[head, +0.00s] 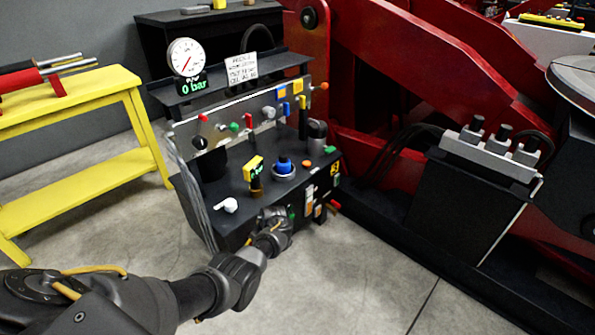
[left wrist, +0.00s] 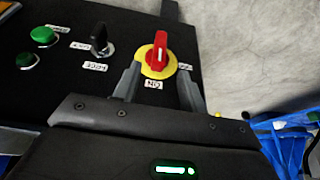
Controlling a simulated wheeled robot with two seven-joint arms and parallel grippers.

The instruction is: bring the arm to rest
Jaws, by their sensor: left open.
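My left arm reaches in from the lower left in the head view, with its left gripper (head: 274,217) at the front face of the black control console (head: 215,213). In the left wrist view the left gripper (left wrist: 160,84) is open, its fingers apart on either side below a red rotary switch (left wrist: 158,52) on a yellow disc. The red handle stands roughly upright in the picture, above an ON label (left wrist: 154,84). I cannot tell whether the fingers touch the disc. The gripper hides part of the console front in the head view. My right gripper is not in view.
Beside the switch are a black selector (left wrist: 100,40) and green buttons (left wrist: 43,36). The console top carries a blue knob (head: 284,165) and a yellow-topped lever (head: 254,168). A gauge (head: 186,57) reads 0 bar. A yellow bench (head: 85,165) stands left; bare floor (head: 340,280) lies in front.

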